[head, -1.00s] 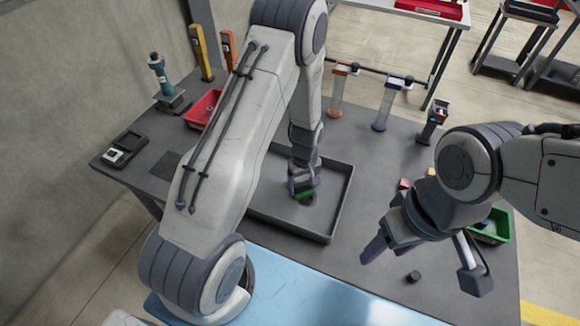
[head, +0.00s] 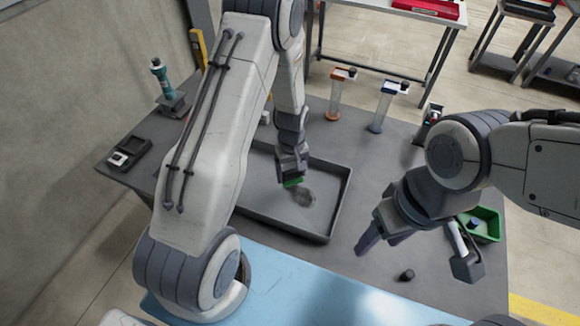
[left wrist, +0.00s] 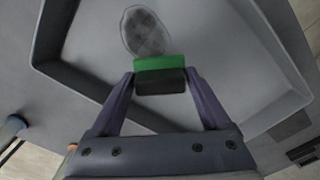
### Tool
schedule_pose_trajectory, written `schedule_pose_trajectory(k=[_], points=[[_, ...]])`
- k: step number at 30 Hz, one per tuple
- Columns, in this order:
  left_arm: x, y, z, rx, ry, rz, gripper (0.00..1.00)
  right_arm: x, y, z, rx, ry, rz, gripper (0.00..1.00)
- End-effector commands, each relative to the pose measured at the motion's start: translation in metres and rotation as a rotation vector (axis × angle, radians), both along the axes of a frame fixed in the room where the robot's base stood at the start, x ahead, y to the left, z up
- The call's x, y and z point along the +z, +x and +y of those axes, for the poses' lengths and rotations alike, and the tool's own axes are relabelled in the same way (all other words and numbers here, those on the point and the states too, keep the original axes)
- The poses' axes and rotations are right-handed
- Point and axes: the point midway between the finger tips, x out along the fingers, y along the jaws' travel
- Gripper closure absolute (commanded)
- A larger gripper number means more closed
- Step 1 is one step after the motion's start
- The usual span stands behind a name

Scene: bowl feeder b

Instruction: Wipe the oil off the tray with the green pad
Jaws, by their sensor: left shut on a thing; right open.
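The grey tray (head: 341,203) lies on the table with its raised rim showing. A dark oval oil patch (head: 305,197) is on the tray floor; it also shows in the left wrist view (left wrist: 146,31). My left gripper (head: 291,174) is shut on the green pad (head: 293,182), which has a dark upper part. In the left wrist view the green pad (left wrist: 160,66) is between the two fingers, at the edge of the oil patch. I cannot tell whether the pad touches the tray. My right gripper (head: 378,240) is open and empty, right of the tray.
A small black cylinder (head: 407,275) lies near the table's front right. A green bin (head: 487,224) stands at the right edge, partly behind my right arm. Two clear tubes on stands (head: 335,100) (head: 382,107) stand behind the tray. A teal tool (head: 161,75) stands at the back left.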

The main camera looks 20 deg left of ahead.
Motion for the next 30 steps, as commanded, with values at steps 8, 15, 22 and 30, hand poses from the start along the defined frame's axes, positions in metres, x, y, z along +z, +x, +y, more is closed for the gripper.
schedule_pose_trajectory(k=[8,15,22,30], points=[[0.022,0.000,0.000,0.001,0.000,0.000,0.80,0.018,0.000,0.000,-0.001,0.000,0.000,0.38],[0.021,0.000,0.001,0.001,0.000,0.000,0.80,0.017,0.000,0.000,-0.001,0.000,0.000,0.38],[0.021,0.000,0.001,0.001,0.000,0.000,0.80,0.017,0.000,0.000,-0.001,0.000,0.000,0.38],[0.027,-0.003,0.002,0.003,-0.001,0.005,0.80,0.044,0.000,0.000,0.001,0.000,0.000,0.38]])
